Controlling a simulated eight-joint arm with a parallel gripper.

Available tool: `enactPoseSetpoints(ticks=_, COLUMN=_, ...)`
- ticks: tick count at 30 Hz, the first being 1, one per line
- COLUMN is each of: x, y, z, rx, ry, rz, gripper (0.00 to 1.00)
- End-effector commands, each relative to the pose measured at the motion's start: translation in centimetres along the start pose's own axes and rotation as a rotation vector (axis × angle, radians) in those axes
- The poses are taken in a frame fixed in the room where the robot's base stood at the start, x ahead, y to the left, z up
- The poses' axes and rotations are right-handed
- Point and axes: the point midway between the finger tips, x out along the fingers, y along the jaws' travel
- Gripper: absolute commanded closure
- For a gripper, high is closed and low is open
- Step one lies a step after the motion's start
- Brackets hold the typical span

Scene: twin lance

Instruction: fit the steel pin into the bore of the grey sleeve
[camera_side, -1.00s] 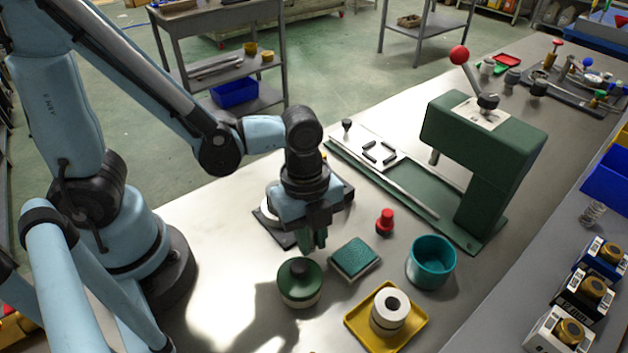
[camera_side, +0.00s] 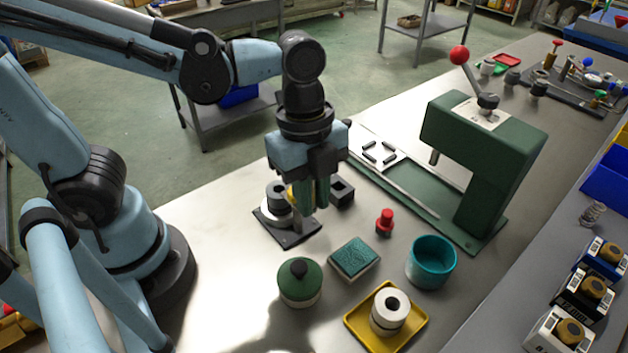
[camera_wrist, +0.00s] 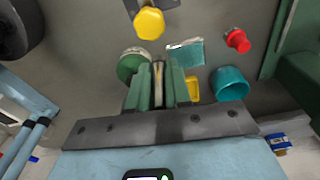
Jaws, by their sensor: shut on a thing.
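My gripper (camera_side: 312,207) has green fingers pointing down, above the table beside a dark plate. In the wrist view its fingers (camera_wrist: 158,68) are closed on a thin, pale metallic piece, the steel pin (camera_wrist: 158,76). The side view does not show the pin clearly between the fingers. A pale grey sleeve (camera_side: 377,322) with a dark round bore on top stands upright in a yellow tray (camera_side: 358,323), to the lower right of my gripper and apart from it. In the wrist view the fingers hide the sleeve; part of the tray (camera_wrist: 193,92) shows.
A green-lidded pot (camera_side: 299,284), teal pad (camera_side: 353,257), red knob piece (camera_side: 385,224) and teal cup (camera_side: 431,263) stand nearby. The dark plate (camera_side: 290,238) carries a grey-and-white stack (camera_side: 277,207). A green press (camera_side: 480,150) rises at right. Bare table lies front left.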

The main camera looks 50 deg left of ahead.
Motion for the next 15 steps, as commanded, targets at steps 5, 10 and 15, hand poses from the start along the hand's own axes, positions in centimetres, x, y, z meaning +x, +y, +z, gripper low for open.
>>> enactPoseSetpoints(ticks=5, x=-1.5, y=-1.9, z=1.9, rx=-0.288, ry=-0.011, rz=-0.029, gripper=1.00)
enactPoseSetpoints(ticks=10, x=-3.3, y=-3.8, z=4.4, rx=-0.640, ry=-0.019, rz=-0.069, gripper=1.00)
enactPoseSetpoints(ticks=15, x=-5.3, y=-5.4, z=7.2, rx=-1.010, ry=-0.020, rz=-0.113, gripper=1.00)
